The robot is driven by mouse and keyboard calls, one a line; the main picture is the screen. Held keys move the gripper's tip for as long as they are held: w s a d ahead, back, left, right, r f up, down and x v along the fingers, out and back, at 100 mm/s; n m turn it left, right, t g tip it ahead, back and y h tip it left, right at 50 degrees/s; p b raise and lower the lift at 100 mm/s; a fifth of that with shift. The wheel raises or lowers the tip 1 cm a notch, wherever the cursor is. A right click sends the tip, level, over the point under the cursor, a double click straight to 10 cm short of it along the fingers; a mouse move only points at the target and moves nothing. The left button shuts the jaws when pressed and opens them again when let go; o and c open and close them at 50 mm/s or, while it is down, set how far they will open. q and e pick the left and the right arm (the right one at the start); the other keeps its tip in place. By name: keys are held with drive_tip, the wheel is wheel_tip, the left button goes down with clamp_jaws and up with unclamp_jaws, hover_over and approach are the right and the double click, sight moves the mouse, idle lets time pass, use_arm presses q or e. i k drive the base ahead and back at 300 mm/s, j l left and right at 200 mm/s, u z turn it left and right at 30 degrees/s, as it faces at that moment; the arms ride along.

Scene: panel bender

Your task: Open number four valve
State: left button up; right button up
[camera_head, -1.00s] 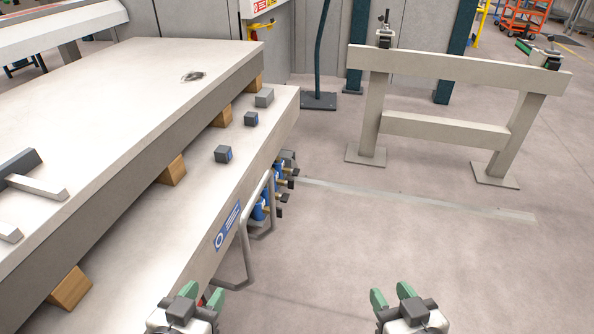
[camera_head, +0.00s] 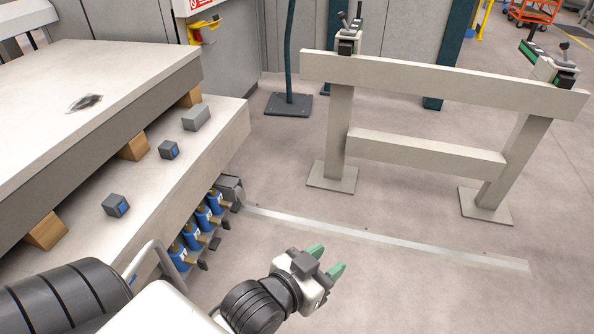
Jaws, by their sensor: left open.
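A row of several blue valves (camera_head: 203,217) with brass parts and dark handles sits along the side of the white machine bed. Their number labels are too small to read, so I cannot tell which is number four. My left gripper (camera_head: 327,261) is open and empty, with green fingertips. In the picture it is to the right of and below the valves, over the floor and apart from them. My left arm crosses the lower left. My right gripper is out of view.
A bent grey rail (camera_head: 152,262) stands beside the near end of the valves, partly behind my arm. A grey box (camera_head: 229,190) is at the far end of the row. A beige frame stand (camera_head: 425,83) is at the back right. The floor right of the valves is clear.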

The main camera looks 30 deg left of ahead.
sight(234, 208)
drive_tip(key=i+l+u, duration=0.1)
drive_tip(key=i, duration=0.55)
drive_tip(key=i+l+u, duration=0.15)
drive_tip(key=i, duration=0.45)
